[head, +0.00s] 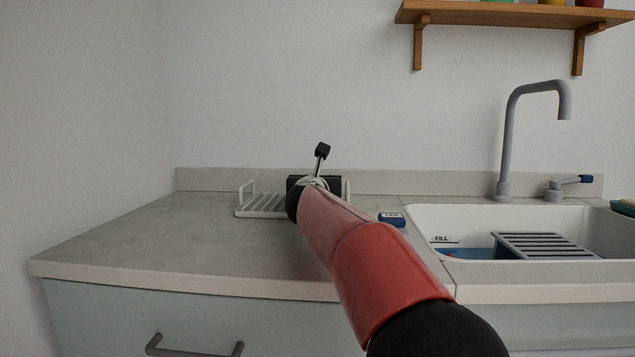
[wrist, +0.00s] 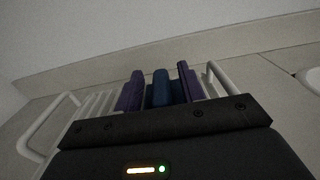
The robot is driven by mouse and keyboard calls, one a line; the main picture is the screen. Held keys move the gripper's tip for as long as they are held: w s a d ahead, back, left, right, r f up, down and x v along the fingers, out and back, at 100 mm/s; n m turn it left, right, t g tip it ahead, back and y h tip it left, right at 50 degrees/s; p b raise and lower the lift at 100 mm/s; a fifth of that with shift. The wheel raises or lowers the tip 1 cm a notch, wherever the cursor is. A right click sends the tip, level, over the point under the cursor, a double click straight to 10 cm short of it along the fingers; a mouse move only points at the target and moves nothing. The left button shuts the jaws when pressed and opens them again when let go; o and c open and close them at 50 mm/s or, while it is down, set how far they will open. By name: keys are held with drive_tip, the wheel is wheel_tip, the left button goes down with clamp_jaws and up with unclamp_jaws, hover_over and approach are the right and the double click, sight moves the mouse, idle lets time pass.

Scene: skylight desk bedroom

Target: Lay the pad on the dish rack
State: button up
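The white dish rack (head: 262,205) stands on the counter left of the sink. My arm hides its right part in the head view. In the wrist view its white bars and side loops (wrist: 38,140) lie below and around my fingers. My gripper (wrist: 160,90) is over the rack, with two purple fingers on either side of a blue piece, which looks like the pad (wrist: 161,88). The fingers appear shut on it. Its underside is hidden, so I cannot tell whether it touches the bars. In the head view my arm hides the fingertips and pad.
A small blue labelled block (head: 391,219) lies on the counter between rack and sink. The white sink (head: 470,217) holds a grey slatted rack (head: 545,246); a faucet (head: 508,140) rises behind. A sponge-like piece (head: 622,207) is at the far right. The left counter (head: 150,240) is clear.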

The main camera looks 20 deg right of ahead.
drive_tip(key=b+v, duration=0.2)
drive_tip(key=v, duration=1)
drive_tip(key=shift+r, duration=0.15)
